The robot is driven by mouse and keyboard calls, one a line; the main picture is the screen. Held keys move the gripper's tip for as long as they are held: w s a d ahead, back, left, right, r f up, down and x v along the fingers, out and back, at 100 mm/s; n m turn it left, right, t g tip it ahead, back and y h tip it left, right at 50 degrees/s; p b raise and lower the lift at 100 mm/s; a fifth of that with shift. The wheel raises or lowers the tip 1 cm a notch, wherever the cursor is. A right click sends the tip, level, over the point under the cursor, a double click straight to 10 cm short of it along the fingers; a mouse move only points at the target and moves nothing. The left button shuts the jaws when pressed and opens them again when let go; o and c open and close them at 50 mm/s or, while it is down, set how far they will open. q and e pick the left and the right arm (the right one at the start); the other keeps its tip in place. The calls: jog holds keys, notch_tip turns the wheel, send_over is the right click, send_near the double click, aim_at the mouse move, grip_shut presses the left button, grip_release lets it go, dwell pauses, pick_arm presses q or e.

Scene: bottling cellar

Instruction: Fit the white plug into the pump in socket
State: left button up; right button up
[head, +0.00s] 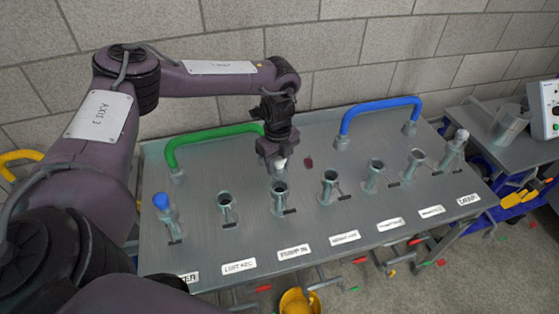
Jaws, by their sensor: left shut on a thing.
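My left gripper (273,153) comes down over the middle of the grey panel and is shut on the white plug (281,163). Only the plug's lower end shows below the jaws. The pump in socket (279,194) is an upright grey tube with a dark open mouth, behind a label (294,252) that seems to read PUMP IN. The plug appears just above and behind this mouth in the picture, apart from it; the exact gap is hard to judge. My right gripper is not in view.
Similar sockets stand either side, such as an open one (226,204) to the left. A blue plug (161,201) tops the leftmost socket; a pale one tops the rightmost (461,136). A green hose (212,133) and a blue hose (378,104) arch behind. A yellow bucket (298,302) stands below.

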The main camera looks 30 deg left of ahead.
aim_at(280, 175)
pick_arm(q)
jog(key=f+b, duration=0.1)
jog(key=w+f+b, duration=0.1)
jog(key=f, duration=0.1)
jog(key=shift+f, duration=0.1)
jog(key=shift+s+f+b, duration=0.15)
jog(key=shift+f+b, duration=0.05)
jog(key=shift+b, duration=0.25)
jog(key=shift+f+b, duration=0.85)
jog(key=shift+f, duration=0.85)
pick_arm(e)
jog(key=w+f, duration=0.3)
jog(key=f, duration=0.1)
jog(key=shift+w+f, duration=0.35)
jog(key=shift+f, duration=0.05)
pick_arm(q)
jog(key=shift+f, duration=0.35)
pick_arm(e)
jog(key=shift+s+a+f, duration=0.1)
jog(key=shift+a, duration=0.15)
